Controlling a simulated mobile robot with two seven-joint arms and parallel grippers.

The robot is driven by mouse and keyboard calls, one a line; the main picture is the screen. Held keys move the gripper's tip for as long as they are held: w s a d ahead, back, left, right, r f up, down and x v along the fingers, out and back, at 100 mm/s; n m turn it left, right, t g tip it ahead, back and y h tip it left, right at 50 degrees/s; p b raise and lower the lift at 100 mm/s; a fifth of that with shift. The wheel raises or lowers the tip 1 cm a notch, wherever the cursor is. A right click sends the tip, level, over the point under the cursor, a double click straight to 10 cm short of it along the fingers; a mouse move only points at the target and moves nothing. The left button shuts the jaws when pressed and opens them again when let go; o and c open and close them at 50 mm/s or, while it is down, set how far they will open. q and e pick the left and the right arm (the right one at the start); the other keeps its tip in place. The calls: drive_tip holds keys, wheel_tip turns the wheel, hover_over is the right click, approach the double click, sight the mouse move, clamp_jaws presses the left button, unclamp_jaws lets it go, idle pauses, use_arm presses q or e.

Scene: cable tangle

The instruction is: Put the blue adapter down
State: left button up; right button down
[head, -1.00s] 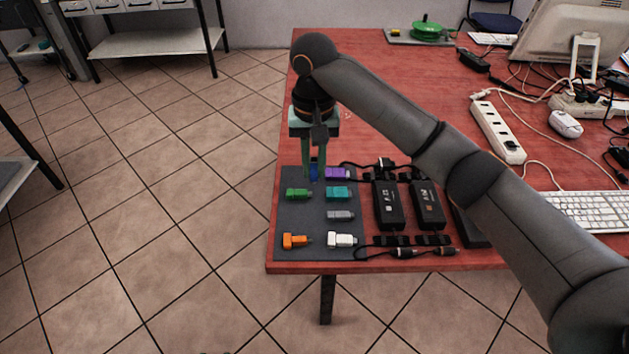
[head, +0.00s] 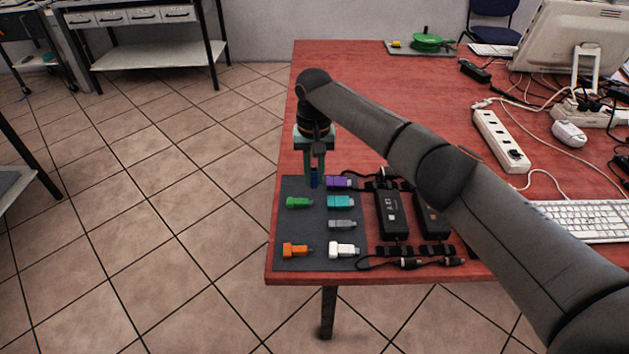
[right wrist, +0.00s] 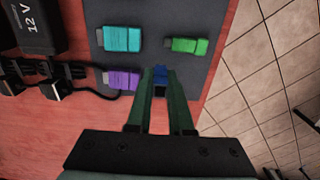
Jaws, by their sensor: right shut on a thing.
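The blue adapter (head: 314,179) is between the fingertips of my right gripper (head: 314,183), which is shut on it, at the back edge of the dark grey mat (head: 299,227). In the right wrist view, the blue adapter (right wrist: 160,72) shows at the tips of the green fingers (right wrist: 160,84), partly hidden by them. I cannot tell whether it touches the mat. A purple adapter (head: 338,182) lies close beside it, and a green adapter (head: 299,202) lies in front. My left gripper is not in view.
Teal (head: 340,202), grey (head: 341,223), white (head: 343,250) and orange (head: 296,250) adapters lie on the mat. Black power bricks (head: 392,215) with cables stand to its right. The table's left edge (head: 270,240) is close to the mat.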

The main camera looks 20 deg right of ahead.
sight(314, 169)
drive_tip(key=shift+d+f, duration=0.1)
drive_tip(key=shift+f, duration=0.85)
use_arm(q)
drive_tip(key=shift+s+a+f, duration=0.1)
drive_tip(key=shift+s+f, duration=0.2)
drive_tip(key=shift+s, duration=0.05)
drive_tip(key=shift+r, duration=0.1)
use_arm(e)
drive_tip(key=shift+f, duration=0.1)
drive_tip(key=c, duration=0.8)
unclamp_jaws()
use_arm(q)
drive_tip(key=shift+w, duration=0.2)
use_arm(e)
wheel_tip(314, 169, up, 12)
drive_tip(key=shift+f+p, duration=0.2)
drive_tip(key=shift+p, duration=0.65)
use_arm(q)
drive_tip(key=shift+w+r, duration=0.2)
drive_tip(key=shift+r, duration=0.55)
use_arm(e)
drive_tip(key=shift+r, duration=0.35)
